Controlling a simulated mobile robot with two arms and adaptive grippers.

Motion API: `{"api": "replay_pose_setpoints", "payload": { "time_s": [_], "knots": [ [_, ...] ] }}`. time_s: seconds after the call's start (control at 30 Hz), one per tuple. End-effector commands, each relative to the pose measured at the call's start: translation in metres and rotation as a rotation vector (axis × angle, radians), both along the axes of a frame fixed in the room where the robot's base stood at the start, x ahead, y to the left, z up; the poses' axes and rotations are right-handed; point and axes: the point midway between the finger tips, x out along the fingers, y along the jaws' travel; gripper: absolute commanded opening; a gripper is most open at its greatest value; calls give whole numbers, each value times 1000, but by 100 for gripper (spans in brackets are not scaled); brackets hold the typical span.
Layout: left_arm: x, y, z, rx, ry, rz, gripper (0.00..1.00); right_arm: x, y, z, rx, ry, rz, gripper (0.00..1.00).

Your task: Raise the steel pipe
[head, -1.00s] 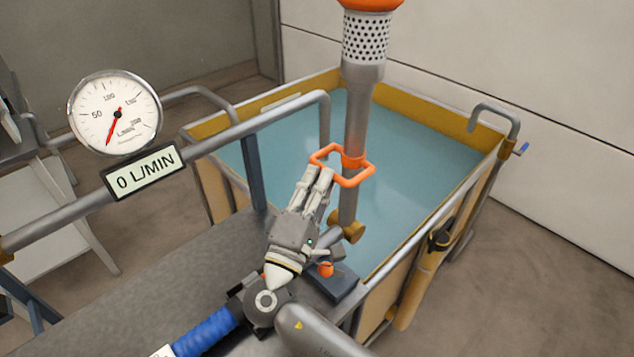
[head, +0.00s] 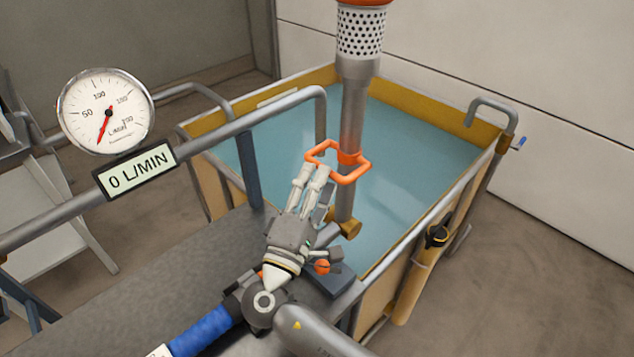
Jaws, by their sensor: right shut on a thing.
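The steel pipe (head: 354,112) stands nearly upright in the head view, leaning slightly. A perforated strainer (head: 361,33) with an orange rim is at its top, cut by the frame edge. A brass joint (head: 350,229) is at its foot, near the tank's front edge. An orange loop handle (head: 353,177) is fixed around the pipe's middle. My right gripper (head: 313,168) reaches up from below, its fingertips at the handle's left side, and is shut on the handle. The exact finger contact is too small to see clearly. My left gripper is not in view.
A tank of blue-green water (head: 420,145) with a yellow rim lies behind the pipe. A round dial gauge (head: 105,110) and a "0 L/MIN" sign (head: 136,170) sit on a grey tube at left. A curved grey tube (head: 492,104) stands at the tank's right corner.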

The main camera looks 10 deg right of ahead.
Motion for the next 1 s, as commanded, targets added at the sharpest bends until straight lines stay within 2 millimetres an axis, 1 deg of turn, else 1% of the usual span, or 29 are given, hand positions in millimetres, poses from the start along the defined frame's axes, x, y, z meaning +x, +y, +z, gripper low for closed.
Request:
{"api": "replay_pose_setpoints", "payload": {
  "time_s": [0.03, 0.17, 0.4, 0.5, 0.6, 0.7, 1.0],
  "knots": [
    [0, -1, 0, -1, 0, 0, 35, -6, 3, -7, 5, 12, -3, 35],
    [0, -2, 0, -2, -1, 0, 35, -24, 17, -14, 3, 12, -2, 35],
    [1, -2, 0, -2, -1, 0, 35, -64, 46, -26, 2, 7, -1, 35],
    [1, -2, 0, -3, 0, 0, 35, -76, 56, -30, 0, 5, 0, 35],
    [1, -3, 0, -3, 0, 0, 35, -85, 61, -33, -1, 4, -2, 35],
    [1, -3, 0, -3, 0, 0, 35, -89, 65, -34, -1, 2, -1, 35],
    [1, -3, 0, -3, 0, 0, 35, -90, 66, -33, -2, 0, -1, 35]
  ]
}}
